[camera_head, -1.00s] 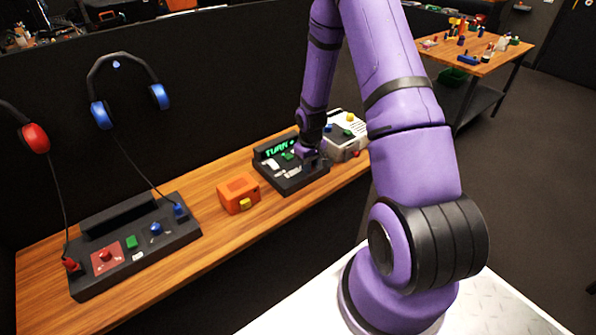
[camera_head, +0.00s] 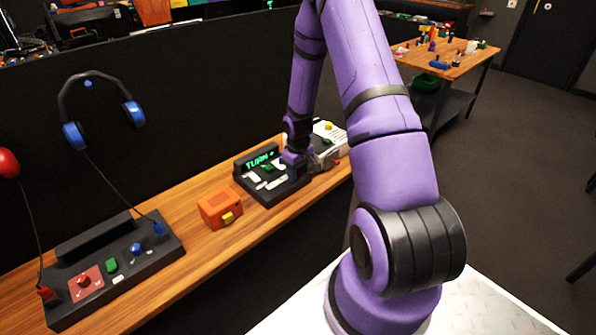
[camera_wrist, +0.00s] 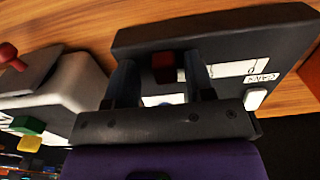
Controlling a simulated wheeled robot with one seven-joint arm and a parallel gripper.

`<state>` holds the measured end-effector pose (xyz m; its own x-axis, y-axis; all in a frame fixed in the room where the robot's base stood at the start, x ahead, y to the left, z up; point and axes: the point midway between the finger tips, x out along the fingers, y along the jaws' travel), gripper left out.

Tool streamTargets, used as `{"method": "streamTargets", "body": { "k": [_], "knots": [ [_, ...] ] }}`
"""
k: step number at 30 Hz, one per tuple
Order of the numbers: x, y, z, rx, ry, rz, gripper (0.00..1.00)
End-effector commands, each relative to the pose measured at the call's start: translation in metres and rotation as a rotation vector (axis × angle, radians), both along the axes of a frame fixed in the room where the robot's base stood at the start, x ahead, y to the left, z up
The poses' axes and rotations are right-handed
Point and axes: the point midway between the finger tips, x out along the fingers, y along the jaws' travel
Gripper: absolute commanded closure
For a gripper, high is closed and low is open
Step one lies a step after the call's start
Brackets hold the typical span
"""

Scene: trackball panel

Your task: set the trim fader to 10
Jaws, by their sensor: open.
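The dark panel (camera_head: 272,192) with a lit green TURN display (camera_head: 260,161) stands on the wooden bench. White strips and a green part show on its top. In the wrist view the panel (camera_wrist: 225,35) fills the upper right, with a dark red cap (camera_wrist: 163,66) at the end of a white strip (camera_wrist: 226,69). My gripper (camera_wrist: 160,75) is open over the panel, one finger on each side of the red cap, with a gap on both sides. In the head view my gripper (camera_head: 293,160) is at the panel's right part, its fingers hidden. I cannot read the fader's scale.
An orange box (camera_head: 220,207) with a yellow button stands left of the panel. A white box (camera_head: 330,145) stands close on the right, and it also shows in the wrist view (camera_wrist: 65,88). A dark button panel (camera_head: 110,265) and hanging headphones (camera_head: 102,105) are further left.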

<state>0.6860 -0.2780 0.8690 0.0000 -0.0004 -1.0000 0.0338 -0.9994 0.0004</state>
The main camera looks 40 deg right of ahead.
Motion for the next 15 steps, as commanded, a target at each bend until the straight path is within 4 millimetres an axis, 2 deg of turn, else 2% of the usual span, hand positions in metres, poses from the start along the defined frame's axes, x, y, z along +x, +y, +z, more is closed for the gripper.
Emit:
{"method": "streamTargets", "body": {
  "k": [5, 15],
  "knots": [
    [0.001, -0.001, 0.015, -0.001, -0.004, -0.001, 0.51],
    [0.000, -0.001, 0.074, -0.002, -0.003, -0.002, 0.51]
  ]
}}
